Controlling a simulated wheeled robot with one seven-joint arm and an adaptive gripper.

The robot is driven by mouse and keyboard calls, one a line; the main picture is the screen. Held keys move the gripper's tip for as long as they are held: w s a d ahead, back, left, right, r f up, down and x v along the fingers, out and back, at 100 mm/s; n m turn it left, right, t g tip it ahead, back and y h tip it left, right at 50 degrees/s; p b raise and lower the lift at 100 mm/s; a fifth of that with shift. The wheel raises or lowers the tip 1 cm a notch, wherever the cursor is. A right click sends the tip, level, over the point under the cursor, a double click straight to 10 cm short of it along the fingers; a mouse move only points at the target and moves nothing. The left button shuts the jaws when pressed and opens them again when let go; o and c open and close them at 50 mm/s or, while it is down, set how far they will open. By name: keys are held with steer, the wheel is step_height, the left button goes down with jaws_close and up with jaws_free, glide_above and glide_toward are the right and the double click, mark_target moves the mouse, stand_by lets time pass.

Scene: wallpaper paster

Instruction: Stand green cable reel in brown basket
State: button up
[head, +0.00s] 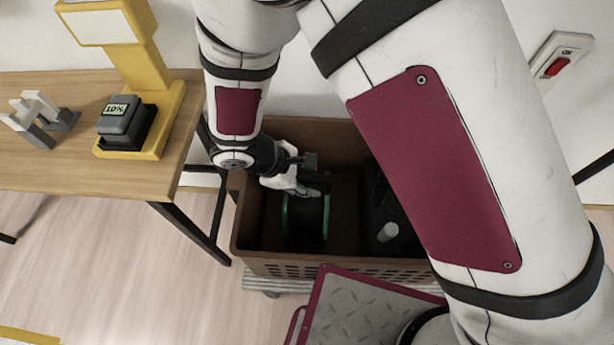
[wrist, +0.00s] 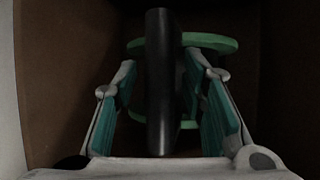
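The cable reel (head: 307,222), dark with green rims, is inside the brown basket (head: 340,266), in its left half. Its green rims show at its left and right sides in the head view, so it appears to stand on their edges. My gripper (head: 300,188) reaches down into the basket at the top of the reel. In the wrist view, the teal-padded fingers of my gripper (wrist: 163,92) flank a dark upright bar, with gaps beside it. Green rims of the reel (wrist: 212,42) show behind and between the fingers. The fingers look apart; contact with the reel is unclear.
A dark object with a pale grey knob (head: 388,232) fills the basket's right half. A wooden table (head: 60,170) at left holds a yellow stand (head: 150,95) with a dark device (head: 124,122). A red wall switch (head: 556,66) is at upper right. My arm covers much of the right side.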

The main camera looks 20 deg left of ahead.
steer(key=shift+r, duration=0.15)
steer(key=p+v, duration=0.2)
steer(key=v, duration=1)
steer(key=w+d+r+m+g, duration=0.1)
steer(key=w+d+r+m, duration=0.1)
steer(key=d+r+m, duration=0.55)
steer(key=w+d+r+m+g, duration=0.1)
steer(key=w+d+r+m, duration=0.15)
steer(key=d+r, duration=0.9)
steer(key=s+d+r+m+y, duration=0.2)
steer(key=s+d+m, duration=0.3)
steer(key=s+d, duration=0.2)
steer(key=s+d+r+m+y, duration=0.2)
steer(key=s+d+m+y, duration=0.1)
steer(key=s+d+m, duration=0.2)
steer(key=s+d, duration=0.2)
steer(key=d, duration=0.2)
steer(key=shift+s, duration=0.3)
step_height(320, 180, up, 10)
steer(key=t+p, duration=0.2)
steer(key=p, duration=0.6)
